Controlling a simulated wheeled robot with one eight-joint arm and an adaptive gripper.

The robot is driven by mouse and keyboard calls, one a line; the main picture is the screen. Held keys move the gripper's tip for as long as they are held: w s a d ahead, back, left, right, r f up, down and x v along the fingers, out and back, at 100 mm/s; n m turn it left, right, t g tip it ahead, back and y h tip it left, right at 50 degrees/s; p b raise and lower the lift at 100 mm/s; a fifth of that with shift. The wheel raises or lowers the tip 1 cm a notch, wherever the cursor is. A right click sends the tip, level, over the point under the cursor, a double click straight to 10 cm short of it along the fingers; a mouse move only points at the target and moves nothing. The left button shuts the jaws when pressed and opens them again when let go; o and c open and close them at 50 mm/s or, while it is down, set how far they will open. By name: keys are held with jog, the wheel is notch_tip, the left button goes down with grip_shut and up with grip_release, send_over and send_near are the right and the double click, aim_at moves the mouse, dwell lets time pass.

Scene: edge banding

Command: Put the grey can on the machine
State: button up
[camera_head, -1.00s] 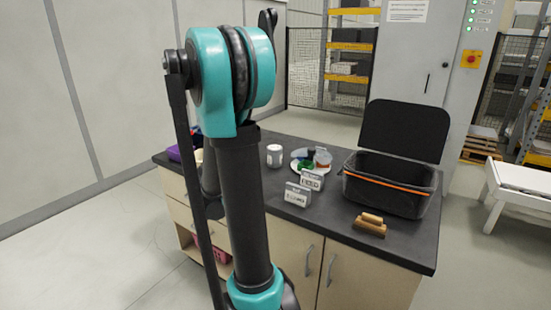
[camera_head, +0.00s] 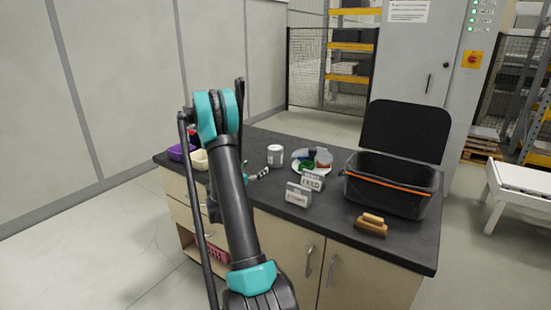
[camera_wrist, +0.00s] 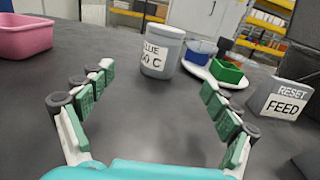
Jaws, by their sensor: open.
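The grey can (camera_wrist: 162,52) stands upright in the wrist view, with a white label reading "LUE" and "0 C". In the head view the can (camera_head: 275,156) stands on the dark worktop, left of a round plate. My gripper (camera_wrist: 157,84) is open and empty, low over the worktop, with the can ahead beyond its fingertips and apart from them. In the head view the gripper (camera_head: 258,174) shows partly, just left of and nearer than the can; my arm hides the rest. A tall grey cabinet (camera_head: 425,60) with green lights stands behind; I cannot tell whether it is the machine.
Right of the can are the plate (camera_head: 310,170) with coloured containers, label blocks (camera_head: 298,195), a wooden block (camera_head: 371,225) and an open black box (camera_head: 390,185). A pink tray (camera_wrist: 22,36) is left in the wrist view. The worktop between gripper and can is clear.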

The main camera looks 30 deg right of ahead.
aim_at(271, 157)
jog(key=x, duration=1)
jog(key=shift+w+d, duration=0.1)
jog(key=shift+d, duration=0.15)
jog(key=x, duration=0.4)
jog(key=shift+s+d+r, duration=0.1)
jog(key=shift+s+d, duration=0.1)
jog(key=shift+d, duration=0.1)
jog(key=shift+w+d, duration=0.25)
jog(key=shift+d, duration=0.15)
jog(key=shift+c, duration=0.3)
jog(key=c, duration=1.7)
jog(key=shift+r, duration=0.1)
jog(key=shift+c, duration=0.2)
